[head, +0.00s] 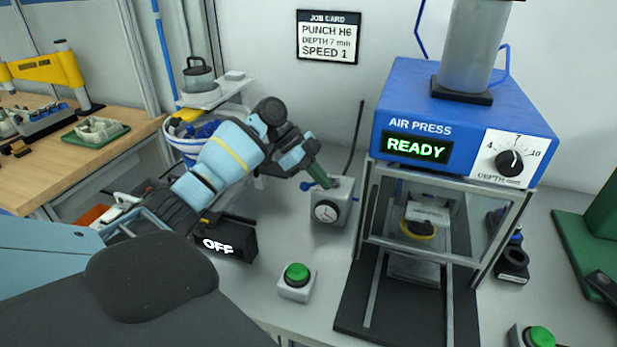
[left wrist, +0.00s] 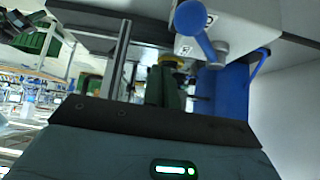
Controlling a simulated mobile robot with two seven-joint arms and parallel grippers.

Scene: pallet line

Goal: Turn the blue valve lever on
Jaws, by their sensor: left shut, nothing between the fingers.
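The blue valve lever (head: 308,186) sticks out to the left from the top of a small grey valve box (head: 328,210) with a round gauge on its front. In the left wrist view the blue lever (left wrist: 198,30) shows its round knob and its pivot on the pale box. My left gripper (head: 328,180) is shut and empty, its green fingers beside the lever at the top of the box. The fingers (left wrist: 166,88) also show in the left wrist view; I cannot tell whether they touch the lever. My right gripper is not in view.
The blue air press (head: 455,110) reads READY and stands right of the valve box. A black display box (head: 228,240) reads OFF. Green buttons (head: 297,274) (head: 540,337) sit in front. A white bucket (head: 190,150) stands behind my left arm.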

